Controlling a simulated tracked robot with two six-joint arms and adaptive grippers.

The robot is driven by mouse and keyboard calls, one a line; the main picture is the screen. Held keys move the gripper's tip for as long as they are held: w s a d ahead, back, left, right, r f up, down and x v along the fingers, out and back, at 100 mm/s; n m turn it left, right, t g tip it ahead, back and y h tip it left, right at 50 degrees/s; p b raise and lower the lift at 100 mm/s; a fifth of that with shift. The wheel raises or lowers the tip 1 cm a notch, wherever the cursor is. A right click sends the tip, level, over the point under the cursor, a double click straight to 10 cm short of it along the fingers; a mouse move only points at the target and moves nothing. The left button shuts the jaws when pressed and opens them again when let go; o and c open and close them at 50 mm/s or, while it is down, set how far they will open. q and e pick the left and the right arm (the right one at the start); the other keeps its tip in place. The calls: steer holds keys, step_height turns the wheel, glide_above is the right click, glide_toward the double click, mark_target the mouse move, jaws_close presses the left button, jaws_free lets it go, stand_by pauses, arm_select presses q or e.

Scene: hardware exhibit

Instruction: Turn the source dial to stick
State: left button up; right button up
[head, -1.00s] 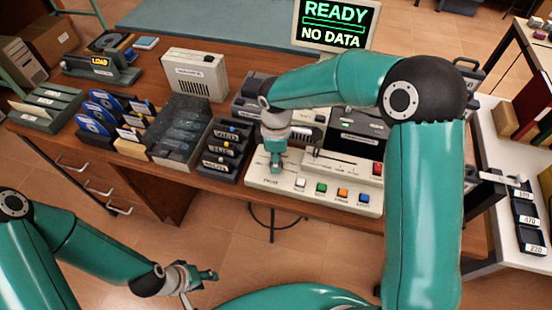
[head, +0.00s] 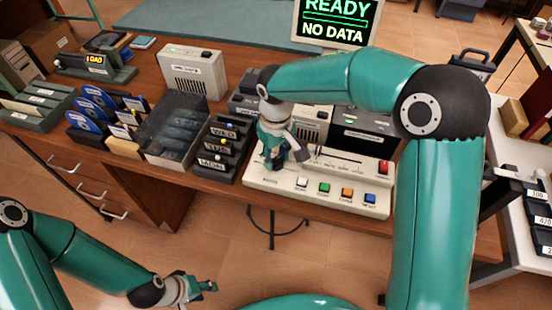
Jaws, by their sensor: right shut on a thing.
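The beige control console (head: 340,197) stands at the front edge of the wooden desk. It carries a row of coloured buttons, a slider slot and a red switch. My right gripper (head: 272,162) reaches down onto the console's left end and is shut on the source dial, which the fingers hide. A small label shows just in front of them, too small to read surely. The dial's pointer and setting cannot be seen. My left gripper (head: 201,291) is low at the front, away from the desk, with its fingers apart and empty.
Black labelled trays (head: 216,150) stand close left of the console. The monitor (head: 337,25) reads READY, NO DATA. My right arm covers the area right of the console.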

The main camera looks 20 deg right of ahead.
mark_target(276, 159)
steer(key=shift+w+r+m+b, duration=0.15)
steer(key=shift+m+b, duration=0.45)
steer(key=shift+m, duration=1.5)
steer(key=o, duration=1.1)
steer(key=shift+o, duration=0.2)
step_height(276, 159, up, 12)
steer(key=shift+f, duration=0.2)
